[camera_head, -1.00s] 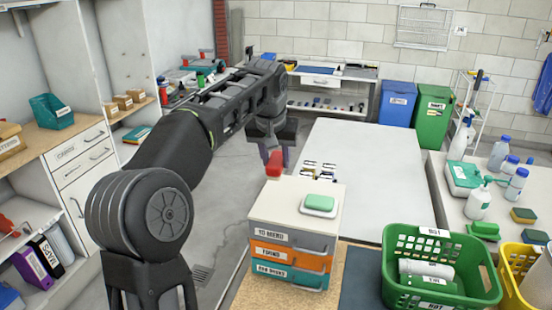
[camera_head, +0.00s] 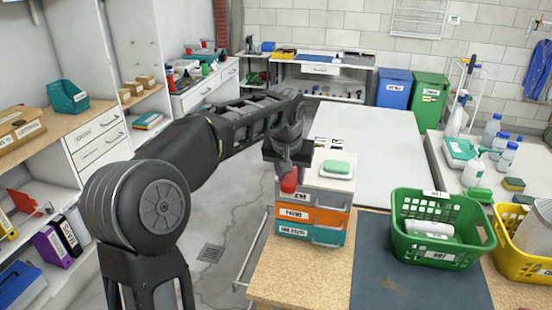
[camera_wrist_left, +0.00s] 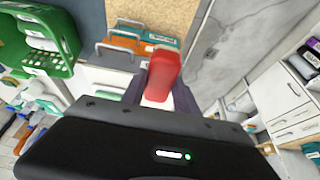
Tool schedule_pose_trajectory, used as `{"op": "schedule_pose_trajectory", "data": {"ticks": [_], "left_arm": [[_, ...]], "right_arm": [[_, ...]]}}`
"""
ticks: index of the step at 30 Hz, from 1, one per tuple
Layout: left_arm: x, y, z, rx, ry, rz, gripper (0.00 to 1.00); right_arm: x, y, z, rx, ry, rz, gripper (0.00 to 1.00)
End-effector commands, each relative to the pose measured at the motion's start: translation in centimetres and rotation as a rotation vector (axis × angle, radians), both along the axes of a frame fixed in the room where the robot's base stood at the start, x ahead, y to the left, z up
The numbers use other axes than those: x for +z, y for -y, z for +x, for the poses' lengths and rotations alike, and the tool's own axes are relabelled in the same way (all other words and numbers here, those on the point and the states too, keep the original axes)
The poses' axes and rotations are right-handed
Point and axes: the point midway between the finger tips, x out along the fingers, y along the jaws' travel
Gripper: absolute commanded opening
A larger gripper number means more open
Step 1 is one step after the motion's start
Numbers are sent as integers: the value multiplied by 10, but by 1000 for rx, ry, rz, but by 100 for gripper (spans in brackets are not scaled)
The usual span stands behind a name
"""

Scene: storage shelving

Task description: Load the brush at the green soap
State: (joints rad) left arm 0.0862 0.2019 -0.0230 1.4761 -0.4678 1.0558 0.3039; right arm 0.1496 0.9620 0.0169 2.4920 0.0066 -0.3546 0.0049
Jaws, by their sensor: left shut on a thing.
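The green soap (camera_head: 337,167) lies on a white dish (camera_head: 337,173) on top of a stack of labelled drawers (camera_head: 312,214). My left gripper (camera_head: 287,168) is shut on a red-ended thing, likely the brush (camera_head: 289,183), just left of the soap and in front of the drawers' left part. In the left wrist view the red part of the brush (camera_wrist_left: 161,75) stands between the fingers; its bristles cannot be made out. A bit of green and white, likely the soap (camera_wrist_left: 103,94), shows left of the gripper there. My right gripper is not in view.
A green basket (camera_head: 440,228) holding a white cylinder stands right of the drawers, with a yellow basket (camera_head: 520,262) beyond it. A dark mat (camera_head: 395,275) lies bare in front. Bottles stand on the right-hand counter.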

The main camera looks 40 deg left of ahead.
Motion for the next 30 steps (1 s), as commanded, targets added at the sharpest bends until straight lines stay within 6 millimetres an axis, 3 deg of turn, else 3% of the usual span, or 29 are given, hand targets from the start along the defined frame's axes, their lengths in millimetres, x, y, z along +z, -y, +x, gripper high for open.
{"op": "schedule_pose_trajectory", "data": {"ticks": [10, 18, 23, 30], "left_arm": [[-75, 77, -6, -135, -5, 3, 3], [-144, 156, -40, -292, -3, 1, 3], [-158, 174, -51, -329, 0, -4, 3], [-160, 176, -52, -332, 1, -6, 3]], "right_arm": [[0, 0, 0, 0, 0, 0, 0], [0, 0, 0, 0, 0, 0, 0], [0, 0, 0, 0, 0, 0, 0], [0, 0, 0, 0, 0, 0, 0]]}}
